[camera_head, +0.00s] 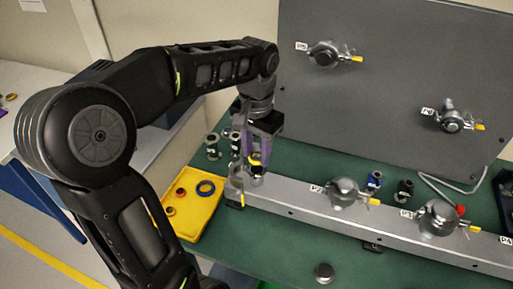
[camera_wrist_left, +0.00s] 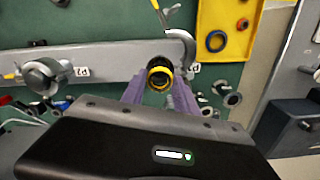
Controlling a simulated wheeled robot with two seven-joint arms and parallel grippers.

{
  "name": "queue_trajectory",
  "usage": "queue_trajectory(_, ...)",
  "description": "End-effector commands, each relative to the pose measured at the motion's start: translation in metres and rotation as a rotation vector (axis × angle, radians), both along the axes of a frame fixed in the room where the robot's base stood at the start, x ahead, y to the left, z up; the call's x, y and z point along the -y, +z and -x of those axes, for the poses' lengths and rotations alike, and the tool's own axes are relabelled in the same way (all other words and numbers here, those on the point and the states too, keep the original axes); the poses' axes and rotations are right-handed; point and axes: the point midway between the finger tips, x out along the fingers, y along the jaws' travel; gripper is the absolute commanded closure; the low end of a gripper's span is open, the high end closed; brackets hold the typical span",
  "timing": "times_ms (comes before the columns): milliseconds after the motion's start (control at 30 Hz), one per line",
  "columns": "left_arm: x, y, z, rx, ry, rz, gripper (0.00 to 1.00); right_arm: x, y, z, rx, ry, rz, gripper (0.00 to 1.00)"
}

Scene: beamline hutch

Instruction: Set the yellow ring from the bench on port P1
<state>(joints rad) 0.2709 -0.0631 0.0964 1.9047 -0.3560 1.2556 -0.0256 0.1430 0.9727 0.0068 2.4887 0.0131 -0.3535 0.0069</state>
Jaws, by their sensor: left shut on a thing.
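The yellow ring (camera_head: 254,160) is between the purple fingers of my left gripper (camera_head: 257,150), which is shut on it. In the left wrist view the ring (camera_wrist_left: 160,77) shows as a yellow band with a dark middle, between the fingertips (camera_wrist_left: 158,90). Port P1 is at the left end of the grey rail (camera_head: 290,202), directly below the ring and partly hidden by the gripper. I cannot tell whether the ring touches it. An opened clamp (camera_wrist_left: 181,42) hangs beside P1 in the left wrist view. My right gripper is not in view.
A yellow tray (camera_head: 208,218) with blue, orange and red rings lies left of the rail. Capped, clamped ports P2 (camera_head: 344,190) and P3 (camera_head: 438,217) stand farther right. Small metal fittings (camera_head: 213,147) stand behind the rail. A grey upright panel (camera_head: 390,60) closes the back.

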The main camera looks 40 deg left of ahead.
Motion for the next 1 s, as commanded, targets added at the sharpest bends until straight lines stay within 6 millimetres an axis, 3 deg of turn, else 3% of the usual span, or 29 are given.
queue_trajectory(100,0.0,-0.014,0.0,-0.001,0.0,0.0,1.0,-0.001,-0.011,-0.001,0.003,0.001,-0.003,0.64)
queue_trajectory(300,0.0,-0.022,0.0,-0.001,0.0,0.0,1.0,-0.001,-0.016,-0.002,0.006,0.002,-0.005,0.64)
queue_trajectory(1000,0.0,-0.023,0.0,0.0,0.0,0.0,1.0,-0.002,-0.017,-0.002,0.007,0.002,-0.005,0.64)
